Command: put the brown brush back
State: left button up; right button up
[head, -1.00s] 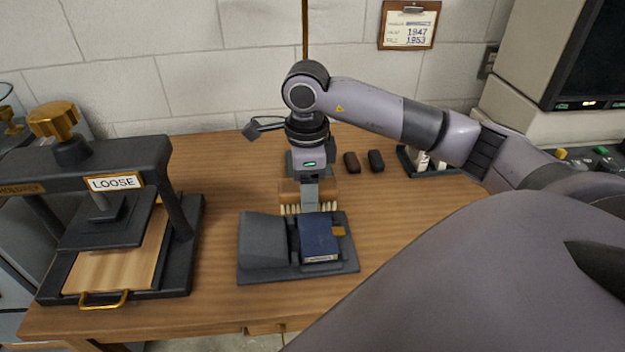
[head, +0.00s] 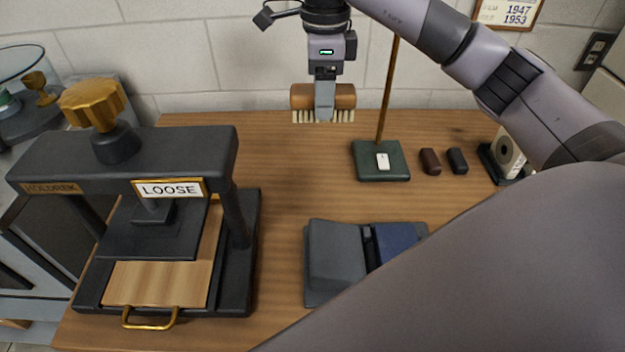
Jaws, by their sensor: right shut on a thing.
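The brown brush (head: 343,96) has a brown wooden block and pale bristles pointing down. My right gripper (head: 324,112) is shut on it and holds it up in front of the wall, above the back part of the table. The bristles appear clear of the table top. My left gripper is not in the head view.
A dark press (head: 130,160) marked LOOSE stands at the left. A grey cradle (head: 335,262) holds a blue book (head: 395,240), partly hidden by my arm. A green base (head: 367,172) carries a brass rod. Dark red (head: 430,160) and black (head: 457,160) blocks lie right. The table's back middle is clear.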

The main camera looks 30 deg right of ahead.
jog(key=shift+w+f, duration=0.1)
jog(key=shift+f, duration=0.25)
notch_tip(320, 180, down, 14)
jog(key=shift+b, duration=1.05)
jog(key=shift+f, duration=2.5)
jog(key=shift+f, duration=0.2)
jog(key=o, duration=0.9)
jog(key=shift+o, duration=0.2)
jog(key=shift+r, duration=0.1)
